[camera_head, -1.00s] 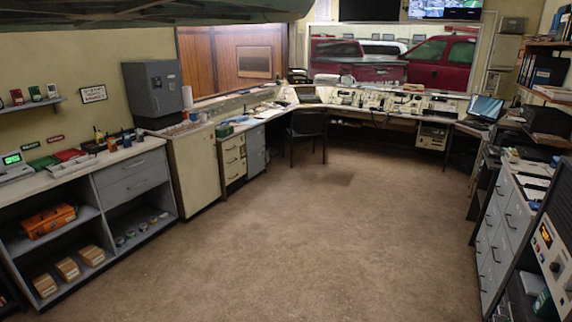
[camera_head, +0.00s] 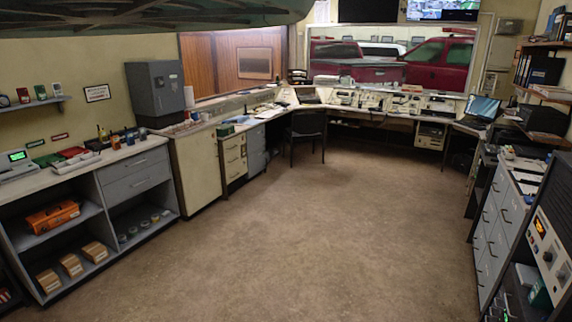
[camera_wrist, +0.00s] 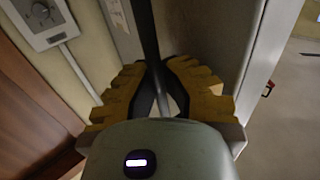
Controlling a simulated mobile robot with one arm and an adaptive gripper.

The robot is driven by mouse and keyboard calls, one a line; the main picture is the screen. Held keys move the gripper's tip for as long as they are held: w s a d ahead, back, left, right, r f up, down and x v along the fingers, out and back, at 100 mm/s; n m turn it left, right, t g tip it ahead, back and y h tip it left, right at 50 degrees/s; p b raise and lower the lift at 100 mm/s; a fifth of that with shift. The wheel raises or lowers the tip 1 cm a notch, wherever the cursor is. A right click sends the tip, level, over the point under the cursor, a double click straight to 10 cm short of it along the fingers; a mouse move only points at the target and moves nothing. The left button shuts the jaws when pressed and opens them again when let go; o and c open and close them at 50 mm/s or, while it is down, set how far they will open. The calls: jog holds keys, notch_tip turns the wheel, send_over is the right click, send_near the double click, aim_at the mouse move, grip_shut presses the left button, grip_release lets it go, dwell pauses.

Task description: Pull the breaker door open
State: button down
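In the wrist view, my gripper (camera_wrist: 158,66) has yellow ridged pads and dark inner fingers. The fingers close in on both sides of a dark upright bar (camera_wrist: 145,25), which looks like a handle, and appear shut on it. A pale upright panel (camera_wrist: 215,38), probably the breaker door, stands just behind and to the right of the bar. Its right edge is in view, with floor beyond it. How far it stands open cannot be told. My gripper does not show in the head view, and I cannot pick out the breaker door there.
A wall box with a dial (camera_wrist: 42,18) and a brown wood panel (camera_wrist: 28,105) are at left in the wrist view. In the head view, a shelf unit (camera_head: 95,180) stands left, drawers (camera_head: 492,232) right, a chair (camera_head: 306,130) behind. The middle floor (camera_head: 310,230) is clear.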

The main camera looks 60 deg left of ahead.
jog(key=shift+s+r, duration=0.1)
jog(key=shift+s, duration=0.2)
jog(key=c, duration=1.4)
grip_release()
jog(key=o, duration=0.4)
jog(key=shift+w, duration=0.15)
jog(key=shift+v, duration=6.05)
